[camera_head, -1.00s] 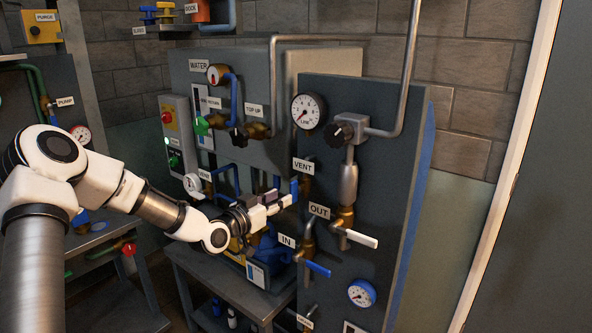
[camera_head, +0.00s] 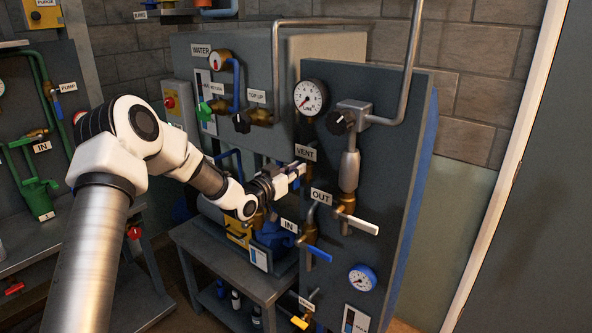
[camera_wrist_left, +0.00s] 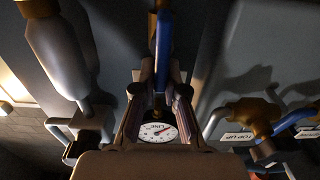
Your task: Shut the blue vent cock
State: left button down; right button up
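The blue vent cock handle (camera_wrist_left: 165,42) runs between my left gripper's fingers in the left wrist view, with brass behind it at the top. In the head view my left gripper (camera_head: 298,171) is just below the VENT label (camera_head: 306,153), at the left edge of the front grey panel (camera_head: 385,190). It hides most of the cock there. In the wrist view the left gripper (camera_wrist_left: 160,85) has its fingers apart on both sides of the handle. I cannot tell whether they touch it. My right gripper is not in view.
The white OUT lever (camera_head: 357,223) and blue IN lever (camera_head: 317,252) stick out below the VENT label. A white gauge (camera_head: 310,97) and a black knob (camera_head: 340,122) sit above. The TOP UP valve (camera_head: 242,122) is to the left. Clear floor lies right of the panel.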

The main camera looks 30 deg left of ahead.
pick_arm(q)
jog(key=shift+f+m, duration=0.1)
jog(key=shift+m, duration=0.2)
jog(key=m+b, duration=0.1)
jog(key=d+m+b, duration=0.1)
jog(key=m, duration=0.1)
jog(key=m+b, duration=0.1)
jog(key=m, duration=0.1)
jog(key=shift+d+f, duration=0.15)
jog(key=shift+f, duration=0.15)
jog(key=shift+s+d+f+m+b, duration=0.1)
jog(key=shift+d+f+m+b, duration=0.25)
jog(key=shift+m+b, duration=1.45)
jog(key=shift+d+f+m+b, duration=0.15)
jog(key=shift+f+m+b, duration=0.3)
jog(key=shift+m+b, duration=1.35)
jog(key=shift+s+d+f+m+b, duration=0.1)
jog(key=shift+d+f+m+b, duration=0.25)
jog(key=shift+m+b, duration=1.45)
jog(key=shift+a+m+p, duration=0.1)
jog(key=shift+m+p, duration=0.65)
jog(key=shift+m, duration=0.15)
